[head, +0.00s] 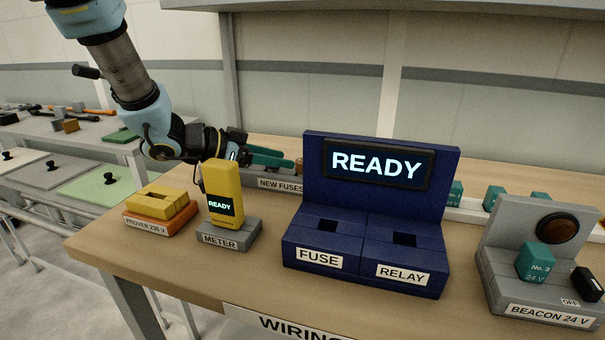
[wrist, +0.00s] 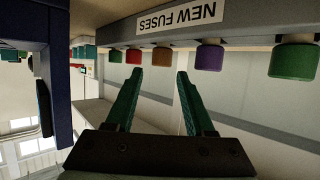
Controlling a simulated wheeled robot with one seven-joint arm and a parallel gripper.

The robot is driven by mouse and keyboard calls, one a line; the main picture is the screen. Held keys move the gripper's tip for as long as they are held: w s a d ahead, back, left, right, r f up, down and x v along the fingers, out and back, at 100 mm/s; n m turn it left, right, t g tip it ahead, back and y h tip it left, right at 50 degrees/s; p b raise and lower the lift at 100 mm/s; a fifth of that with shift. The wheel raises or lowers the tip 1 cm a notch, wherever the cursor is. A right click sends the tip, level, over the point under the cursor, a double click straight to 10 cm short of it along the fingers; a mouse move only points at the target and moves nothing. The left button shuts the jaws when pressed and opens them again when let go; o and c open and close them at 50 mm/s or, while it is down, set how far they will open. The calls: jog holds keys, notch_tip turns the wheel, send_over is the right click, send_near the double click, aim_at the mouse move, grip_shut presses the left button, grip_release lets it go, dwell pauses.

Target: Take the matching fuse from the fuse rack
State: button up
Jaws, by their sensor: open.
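The fuse rack (head: 240,178), labelled NEW FUSES, stands behind the meter in the head view, partly hidden by my arm and the blue test stand. In the wrist view, which is upside down, the rack (wrist: 120,30) holds a row of fuses: a teal one (wrist: 115,57), a red one (wrist: 134,57), a brown-orange one (wrist: 161,57), a purple one (wrist: 209,57) and a green one (wrist: 294,62). My gripper (wrist: 167,72) is open and empty, its green fingers pointing toward the brown-orange fuse. In the head view my gripper (head: 282,158) is over the rack. Which fuse matches cannot be told.
The blue test stand (head: 380,200), with FUSE and RELAY sockets and a READY screen, is close right of the rack. The yellow meter (head: 222,182) stands in front. The prover (head: 160,205) is at left, the beacon unit (head: 530,270) at right.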

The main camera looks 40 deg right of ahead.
jog(key=shift+p+x, duration=0.6)
jog(key=shift+x, duration=2.9)
jog(key=shift+w+f, duration=0.15)
jog(key=shift+c, duration=0.3)
grip_shut()
